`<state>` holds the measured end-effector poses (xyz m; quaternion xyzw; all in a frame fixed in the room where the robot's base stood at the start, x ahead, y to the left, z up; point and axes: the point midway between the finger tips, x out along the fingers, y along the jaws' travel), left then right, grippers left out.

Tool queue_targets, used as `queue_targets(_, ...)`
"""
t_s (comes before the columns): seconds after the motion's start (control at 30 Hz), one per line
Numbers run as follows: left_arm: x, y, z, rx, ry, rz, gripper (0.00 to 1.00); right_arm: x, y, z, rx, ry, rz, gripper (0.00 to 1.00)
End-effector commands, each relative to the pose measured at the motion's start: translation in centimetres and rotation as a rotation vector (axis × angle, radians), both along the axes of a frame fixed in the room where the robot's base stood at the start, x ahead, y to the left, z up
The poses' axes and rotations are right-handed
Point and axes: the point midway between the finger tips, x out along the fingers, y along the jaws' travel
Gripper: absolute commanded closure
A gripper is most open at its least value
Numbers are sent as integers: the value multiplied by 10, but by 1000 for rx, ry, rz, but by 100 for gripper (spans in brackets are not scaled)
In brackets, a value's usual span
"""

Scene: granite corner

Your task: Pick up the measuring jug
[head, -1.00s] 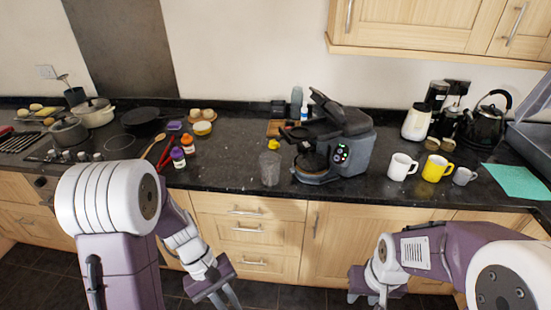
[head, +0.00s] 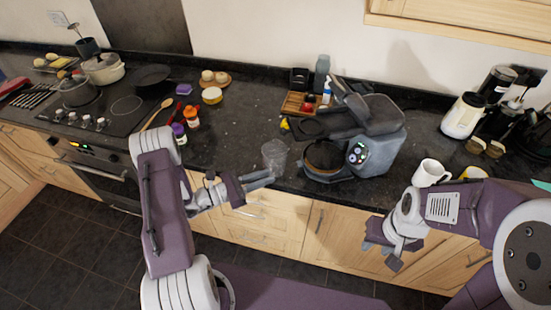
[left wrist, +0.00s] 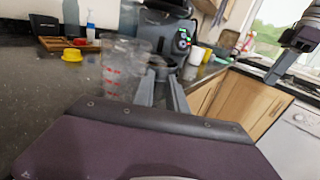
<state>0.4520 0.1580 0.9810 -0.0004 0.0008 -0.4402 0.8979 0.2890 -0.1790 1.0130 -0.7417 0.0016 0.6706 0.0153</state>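The measuring jug (head: 274,155) is clear and stands on the dark counter near its front edge, left of the coffee machine. In the left wrist view the jug (left wrist: 124,72) shows red markings and sits left of my fingers. My left gripper (head: 264,180) is at the counter's front edge, just in front of the jug. In the left wrist view its two fingers (left wrist: 162,92) are apart with nothing between them. My right gripper (head: 382,256) hangs in front of the cupboards, away from the jug; its fingers look apart and empty.
The coffee machine (head: 365,145) stands close right of the jug. A wooden tray (head: 292,104) with small items and a yellow object (head: 285,124) lie behind it. Spice jars (head: 191,117) stand further left; the counter between is clear. A white mug (head: 430,173) is at the right.

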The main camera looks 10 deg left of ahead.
Motion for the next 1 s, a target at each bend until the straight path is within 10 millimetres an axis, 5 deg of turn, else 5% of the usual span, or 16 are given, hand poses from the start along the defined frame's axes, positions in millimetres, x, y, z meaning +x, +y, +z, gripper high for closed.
queue_targets(0.37,28,-41,-3,1,1,-4,83,0,0,17,0,0,0,64)
queue_targets(0.57,30,-42,-4,2,1,0,83,0,0,16,0,0,0,64)
queue_targets(0.67,30,-42,-4,2,1,0,100,0,0,16,0,0,0,64)
queue_targets(1.0,30,-42,-3,1,0,-1,100,0,0,16,0,0,0,64)
